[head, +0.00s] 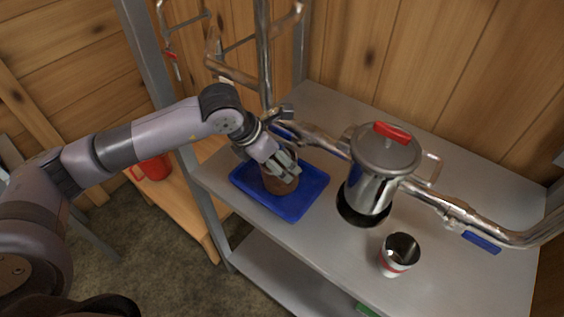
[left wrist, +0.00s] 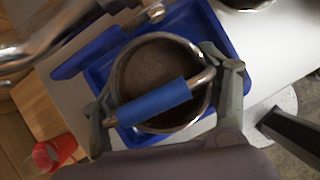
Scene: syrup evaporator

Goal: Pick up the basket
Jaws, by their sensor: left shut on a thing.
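The basket (left wrist: 150,70) is a round metal-rimmed vessel with a brown inside and a blue-sleeved handle (left wrist: 152,103) across its top. In the head view the basket (head: 281,182) shows brown, partly hidden by my left gripper. It is over the blue tray (head: 306,203) on the grey shelf; I cannot tell if it touches the tray. My left gripper (head: 276,168) is shut on the basket. In the left wrist view its fingers (left wrist: 168,112) lie on opposite sides of the round body. My right gripper is not in view.
A metal pot with a red-knobbed lid (head: 383,160) stands right of the tray, with bent metal pipes (head: 325,140) beside it. A metal cup (head: 398,255) stands in front. A grey shelf post (head: 160,85) rises by my left arm. A red mug (head: 152,168) is at left.

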